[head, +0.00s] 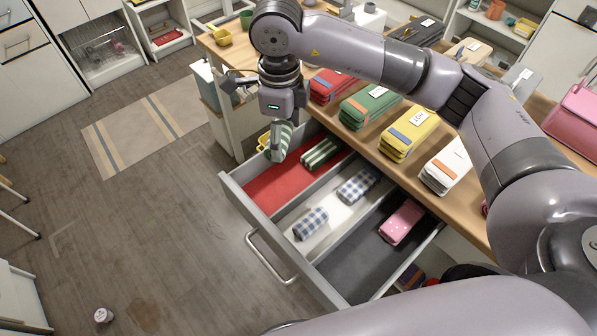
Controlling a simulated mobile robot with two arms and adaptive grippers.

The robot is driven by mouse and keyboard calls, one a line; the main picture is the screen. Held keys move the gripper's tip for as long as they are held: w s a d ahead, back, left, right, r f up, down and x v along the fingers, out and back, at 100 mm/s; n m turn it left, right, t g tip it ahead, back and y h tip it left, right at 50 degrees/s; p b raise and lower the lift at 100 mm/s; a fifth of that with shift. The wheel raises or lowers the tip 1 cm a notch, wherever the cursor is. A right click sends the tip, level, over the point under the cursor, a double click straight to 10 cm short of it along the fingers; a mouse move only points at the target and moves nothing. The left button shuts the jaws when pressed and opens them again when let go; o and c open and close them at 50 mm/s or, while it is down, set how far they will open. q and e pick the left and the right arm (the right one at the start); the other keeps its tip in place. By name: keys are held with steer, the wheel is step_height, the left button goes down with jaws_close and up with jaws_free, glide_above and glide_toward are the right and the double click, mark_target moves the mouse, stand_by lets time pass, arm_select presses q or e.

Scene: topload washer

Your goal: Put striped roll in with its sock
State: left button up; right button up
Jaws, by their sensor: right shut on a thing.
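My right gripper (279,152) points down over the red-lined compartment of the open drawer (262,192). It is shut on a green-and-white striped roll (286,135), which it holds tilted, partly hidden by the fingers. Another green-and-white striped roll (321,153), its match, lies in the red compartment, just right of the held one. Whether the held roll touches the compartment floor I cannot tell. My left gripper is not in view.
Two blue-and-white checked rolls (311,223) lie in the white middle compartment. A pink dotted roll (402,222) lies in the dark compartment. Folded cloth stacks (409,134) line the wooden counter above the drawer. The floor on the left is mostly clear.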

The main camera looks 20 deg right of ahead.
mark_target(269, 132)
steer(key=m, duration=0.1)
steer(key=a+m, duration=0.1)
steer(key=shift+w+r+m, duration=0.1)
steer(key=shift+w+m, duration=0.2)
steer(key=shift+w, duration=0.05)
steer(key=shift+w+a+r+m, duration=0.1)
steer(key=shift+w+a+m, duration=0.1)
steer(key=shift+m, duration=0.6)
steer(key=shift+w+a+m, duration=0.2)
steer(key=shift+a+m, duration=0.05)
steer(key=shift+m, duration=0.55)
steer(key=shift+w+a+m, duration=0.2)
steer(key=shift+m, duration=0.5)
step_height(269, 132, down, 14)
steer(key=p, duration=0.2)
steer(key=shift+f+p, duration=0.25)
steer(key=shift+p, duration=0.05)
step_height(269, 132, down, 5)
steer(key=shift+f+p, duration=0.1)
steer(key=shift+p, duration=0.25)
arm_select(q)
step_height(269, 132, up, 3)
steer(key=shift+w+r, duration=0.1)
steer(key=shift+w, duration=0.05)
arm_select(e)
steer(key=shift+f, duration=0.1)
